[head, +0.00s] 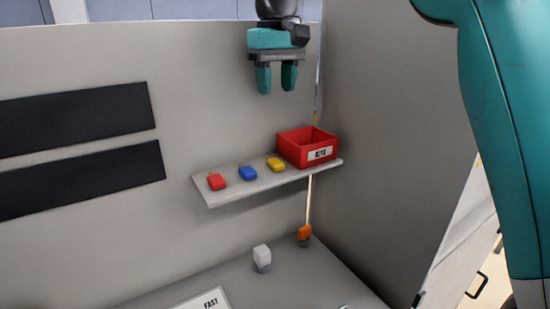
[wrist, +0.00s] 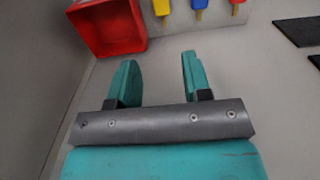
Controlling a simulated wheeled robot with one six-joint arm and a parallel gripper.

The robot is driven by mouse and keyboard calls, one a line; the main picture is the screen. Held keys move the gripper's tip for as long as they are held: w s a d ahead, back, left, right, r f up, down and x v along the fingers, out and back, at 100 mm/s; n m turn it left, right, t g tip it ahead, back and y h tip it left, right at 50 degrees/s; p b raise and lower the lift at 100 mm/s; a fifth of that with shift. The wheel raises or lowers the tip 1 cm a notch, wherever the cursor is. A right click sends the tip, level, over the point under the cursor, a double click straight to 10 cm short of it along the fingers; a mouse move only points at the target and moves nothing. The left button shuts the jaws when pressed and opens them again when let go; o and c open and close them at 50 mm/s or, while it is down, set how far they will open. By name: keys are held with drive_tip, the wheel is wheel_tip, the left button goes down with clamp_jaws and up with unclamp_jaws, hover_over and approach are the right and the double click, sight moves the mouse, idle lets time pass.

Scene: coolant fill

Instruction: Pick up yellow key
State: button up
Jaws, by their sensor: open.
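The yellow key (head: 275,164) lies on a grey wall shelf (head: 215,199) in the head view, between a blue key and a red box. It also shows at the top edge of the wrist view (wrist: 161,7), partly cut off. My gripper (head: 277,78) is open and empty, with its fingers pointing down, above the shelf and apart from the yellow key. In the wrist view, my gripper's two teal fingers (wrist: 158,75) are spread with nothing between them.
A blue key (head: 247,173) and a red key (head: 216,181) lie left of the yellow one. A red labelled box (head: 307,147) stands at the shelf's right end, close to the yellow key. A side panel (head: 375,130) rises on the right. Open air lies above the keys.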

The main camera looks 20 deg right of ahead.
drive_tip(key=p, duration=0.2)
hover_over(276, 161)
wheel_tip(276, 161, down, 11)
drive_tip(key=shift+s+r, duration=0.1)
drive_tip(key=shift+f+p, duration=0.95)
drive_tip(key=shift+f, duration=1.85)
drive_tip(key=c, duration=0.7)
